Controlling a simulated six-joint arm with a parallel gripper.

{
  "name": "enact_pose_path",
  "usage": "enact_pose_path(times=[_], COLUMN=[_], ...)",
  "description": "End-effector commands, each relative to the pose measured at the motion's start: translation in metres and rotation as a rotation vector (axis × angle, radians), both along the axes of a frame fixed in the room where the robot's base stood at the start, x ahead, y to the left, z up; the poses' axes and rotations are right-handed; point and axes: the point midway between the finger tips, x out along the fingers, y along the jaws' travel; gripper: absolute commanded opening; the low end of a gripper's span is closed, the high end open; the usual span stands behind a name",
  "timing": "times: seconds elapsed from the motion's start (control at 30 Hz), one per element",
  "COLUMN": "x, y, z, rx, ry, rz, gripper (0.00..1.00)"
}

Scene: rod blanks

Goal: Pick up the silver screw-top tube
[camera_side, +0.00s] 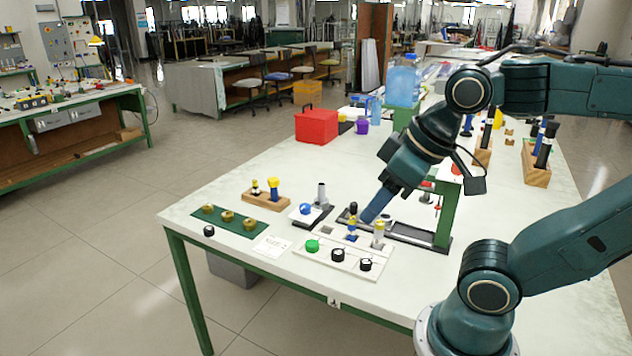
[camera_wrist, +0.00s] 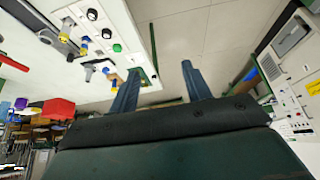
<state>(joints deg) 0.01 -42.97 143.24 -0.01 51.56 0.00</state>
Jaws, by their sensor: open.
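A silver-grey tube (camera_side: 321,194) stands upright on a small dark base near the middle of the table, behind a blue ball-like piece. It seems to show in the wrist view as a grey shape (camera_wrist: 88,73). A second greyish tube with a yellowish top (camera_side: 378,234) stands on the white tray; I cannot tell for certain which of the two is the screw-top tube. My gripper (camera_side: 366,214) points down and left above the table, to the right of the first tube. In the wrist view my gripper (camera_wrist: 161,67) is open, with nothing between its fingers.
A white tray (camera_side: 325,257) holds green and black caps. A green mat (camera_side: 228,228) with brass rings and a wooden block (camera_side: 266,203) lie left. A green-framed press (camera_side: 446,212) stands right of my gripper. A red box (camera_side: 316,126) sits farther back.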

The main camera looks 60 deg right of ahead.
Motion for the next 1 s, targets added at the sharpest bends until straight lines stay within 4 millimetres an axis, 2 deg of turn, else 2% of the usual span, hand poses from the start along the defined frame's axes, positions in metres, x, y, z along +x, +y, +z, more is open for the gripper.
enact_pose_path(times=[0.17, 0.37, 0.67, 1.0], x=[0.004, 0.024, 0.086, 0.158], y=[-0.001, -0.007, -0.036, -0.095], z=[0.001, 0.007, 0.016, 0.008], rx=[-0.001, -0.008, -0.023, -0.030], ry=[0.000, 0.003, 0.007, 0.003], rz=[-0.002, -0.010, -0.031, -0.057], gripper=[0.48, 0.48, 0.48, 0.48])
